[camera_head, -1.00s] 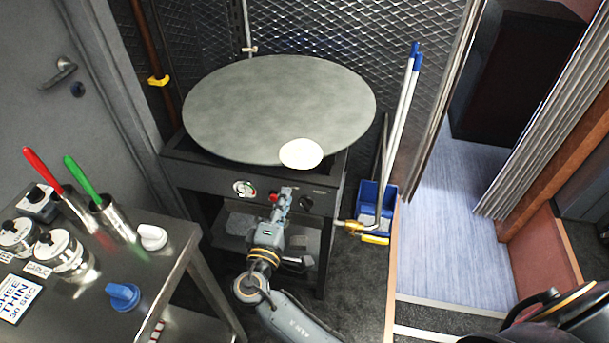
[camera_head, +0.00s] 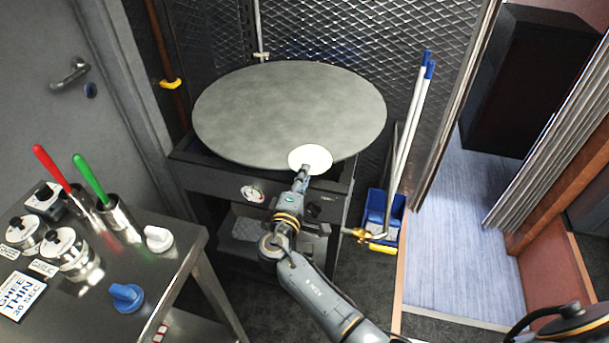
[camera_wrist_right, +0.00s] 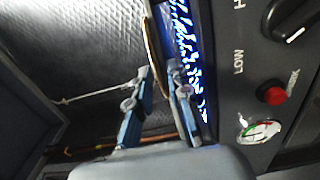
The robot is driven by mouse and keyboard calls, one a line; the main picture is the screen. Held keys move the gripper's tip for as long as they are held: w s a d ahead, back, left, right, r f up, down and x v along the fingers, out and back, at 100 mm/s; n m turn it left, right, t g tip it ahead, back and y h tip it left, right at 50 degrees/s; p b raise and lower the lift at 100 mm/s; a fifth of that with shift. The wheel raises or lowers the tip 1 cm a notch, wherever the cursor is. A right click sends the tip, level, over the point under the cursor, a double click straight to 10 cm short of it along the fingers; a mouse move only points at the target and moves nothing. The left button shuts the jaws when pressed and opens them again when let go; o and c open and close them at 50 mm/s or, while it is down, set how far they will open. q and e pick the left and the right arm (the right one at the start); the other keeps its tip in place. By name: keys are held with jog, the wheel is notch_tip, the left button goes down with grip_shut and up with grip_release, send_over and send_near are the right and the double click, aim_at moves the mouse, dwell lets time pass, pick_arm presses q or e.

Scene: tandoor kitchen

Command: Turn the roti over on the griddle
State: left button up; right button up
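The roti (camera_head: 310,158), a pale round disc, lies flat at the near edge of the round grey griddle (camera_head: 270,105). It seems to reach slightly past the rim. My right gripper (camera_head: 303,174) is at the roti's near edge in the head view. In the right wrist view my right gripper (camera_wrist_right: 159,80) has its two fingers apart, one on each side of a thin brown edge (camera_wrist_right: 153,50) seen edge-on. I cannot tell whether that edge is roti or griddle, or whether the fingers touch it.
Blue flames (camera_wrist_right: 183,45) burn close beside one finger. The burner stand has a gauge (camera_head: 252,194) and knobs. A steel table (camera_head: 185,255) with canisters and red- and green-handled tools stands left. A blue bin (camera_head: 385,212) with white poles stands right.

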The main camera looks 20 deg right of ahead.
grip_shut()
notch_tip(320, 180, up, 3)
jog(key=shift+f+p, duration=0.2)
jog(key=shift+p, duration=0.7)
jog(key=s+a+r+p, duration=0.4)
jog(key=s+a, duration=0.3)
jog(key=s, duration=0.4)
jog(key=shift+s+a+r, duration=0.3)
jog(key=shift+a+r, duration=0.1)
jog(key=shift+r, duration=0.1)
